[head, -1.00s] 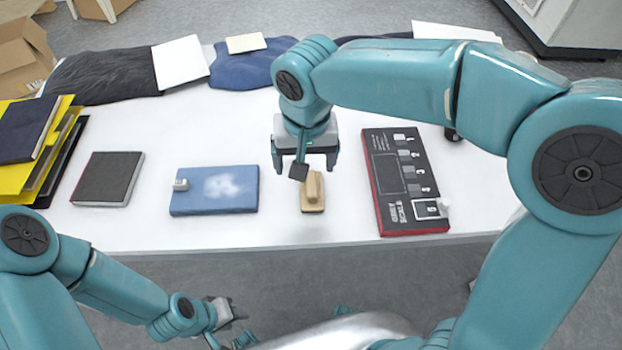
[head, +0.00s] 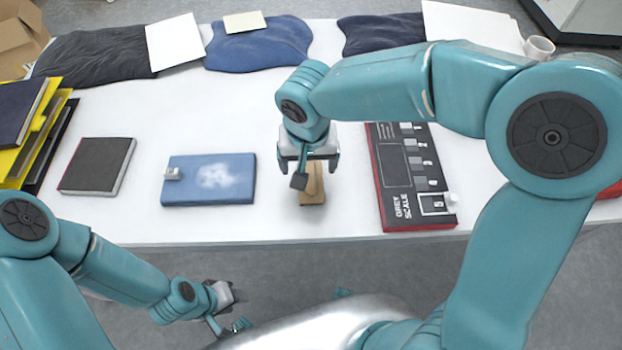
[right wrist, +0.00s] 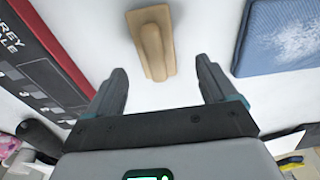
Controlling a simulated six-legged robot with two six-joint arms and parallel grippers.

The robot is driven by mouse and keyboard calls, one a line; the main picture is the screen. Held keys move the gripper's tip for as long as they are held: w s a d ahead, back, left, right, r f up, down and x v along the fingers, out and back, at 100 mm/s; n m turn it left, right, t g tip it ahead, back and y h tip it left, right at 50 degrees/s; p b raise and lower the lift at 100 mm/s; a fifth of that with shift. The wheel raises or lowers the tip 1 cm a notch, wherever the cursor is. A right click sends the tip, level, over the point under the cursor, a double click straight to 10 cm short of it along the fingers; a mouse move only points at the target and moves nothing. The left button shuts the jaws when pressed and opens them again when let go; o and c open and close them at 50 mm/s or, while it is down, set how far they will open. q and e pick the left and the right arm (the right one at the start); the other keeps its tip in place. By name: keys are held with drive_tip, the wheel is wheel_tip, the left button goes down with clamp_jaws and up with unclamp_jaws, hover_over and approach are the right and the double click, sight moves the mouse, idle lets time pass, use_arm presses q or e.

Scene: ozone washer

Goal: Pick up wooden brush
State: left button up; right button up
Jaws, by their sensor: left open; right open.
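The wooden brush (head: 313,188) lies on the white table, near its front edge, between the blue pad and the grey scale board. In the head view my right gripper (head: 305,178) is above it and hides its far part. In the right wrist view the brush (right wrist: 152,45) shows with its raised handle, just beyond the tips of my right gripper (right wrist: 162,80). Those fingers are spread with nothing between them; the brush looks apart from both. My left gripper (head: 232,310) is low, in front of the table, empty and away from the brush.
The blue pad (head: 225,195), with a small white item on it, lies left of the brush. The grey scale board (head: 395,200) lies to the right. A dark book (head: 97,165) and yellow folders (head: 50,125) are further left. Dark and blue cloths lie at the back.

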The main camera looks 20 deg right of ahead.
sight(311, 175)
drive_tip(key=f, duration=0.4)
drive_tip(key=shift+s+d+b, duration=0.2)
drive_tip(key=shift+s+b, duration=0.1)
drive_tip(key=shift+w+f, duration=0.25)
drive_tip(key=shift+f, duration=0.3)
drive_tip(key=shift+s+r, duration=0.1)
drive_tip(key=shift+s, duration=0.05)
drive_tip(key=c, duration=1.2)
drive_tip(key=shift+r, duration=0.1)
wheel_tip(311, 175, up, 20)
drive_tip(key=p, duration=0.3)
drive_tip(key=shift+p, duration=0.3)
